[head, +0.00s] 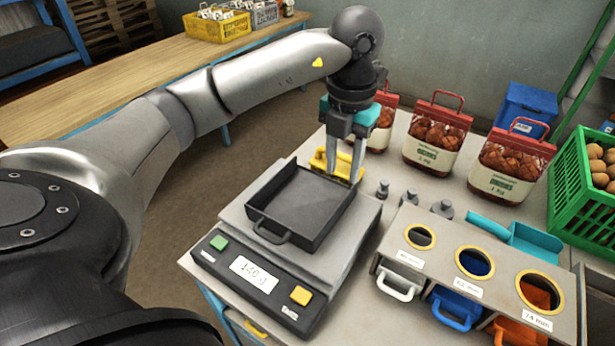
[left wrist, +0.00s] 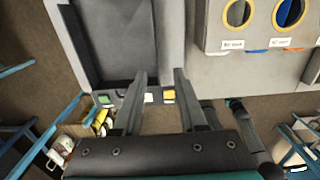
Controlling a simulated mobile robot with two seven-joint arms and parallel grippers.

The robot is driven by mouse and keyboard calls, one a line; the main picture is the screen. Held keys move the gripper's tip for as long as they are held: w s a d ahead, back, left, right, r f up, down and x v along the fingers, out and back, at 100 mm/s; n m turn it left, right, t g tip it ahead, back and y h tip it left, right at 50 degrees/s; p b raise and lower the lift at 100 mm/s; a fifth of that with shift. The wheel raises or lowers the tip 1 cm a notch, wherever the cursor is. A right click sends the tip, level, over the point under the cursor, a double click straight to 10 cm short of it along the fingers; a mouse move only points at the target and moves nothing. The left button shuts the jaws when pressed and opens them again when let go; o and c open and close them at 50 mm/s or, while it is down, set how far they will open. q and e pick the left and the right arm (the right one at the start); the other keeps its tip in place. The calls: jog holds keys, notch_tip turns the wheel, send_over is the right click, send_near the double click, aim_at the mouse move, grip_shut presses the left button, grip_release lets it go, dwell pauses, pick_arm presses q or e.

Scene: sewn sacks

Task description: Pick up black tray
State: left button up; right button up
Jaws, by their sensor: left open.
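The black tray (head: 300,210) is a shallow square pan lying on the scale (head: 340,250), with a dark loop handle at its near side. In the left wrist view the tray (left wrist: 118,45) is at upper left. My left gripper (head: 343,172) points down at the tray's far right edge, beside a yellow handle-like piece (head: 322,163). Its jaws are apart, and in the left wrist view the fingers (left wrist: 160,76) show nothing between them. I cannot tell whether the fingers touch the tray or the yellow piece. My right gripper does not show.
The scale display reads about 140. Small metal weights (head: 411,196), a teal scoop (head: 520,240) and a sizing box with round holes (head: 480,275) stand to the right. Several red sacks (head: 435,140), a blue bin (head: 525,105) and a green crate (head: 585,190) stand behind.

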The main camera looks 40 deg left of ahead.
aim_at(333, 213)
pick_arm(q)
jog(key=f, duration=0.9)
jog(key=shift+s, duration=0.25)
jog(key=f, duration=0.4)
jog(key=shift+a+f, duration=0.4)
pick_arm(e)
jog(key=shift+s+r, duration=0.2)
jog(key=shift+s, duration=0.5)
pick_arm(q)
jog(key=shift+c, duration=0.3)
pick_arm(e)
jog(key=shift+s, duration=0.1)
pick_arm(q)
jog(key=shift+c, duration=0.8)
grip_shut()
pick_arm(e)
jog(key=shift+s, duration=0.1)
pick_arm(q)
jog(key=shift+w, duration=0.1)
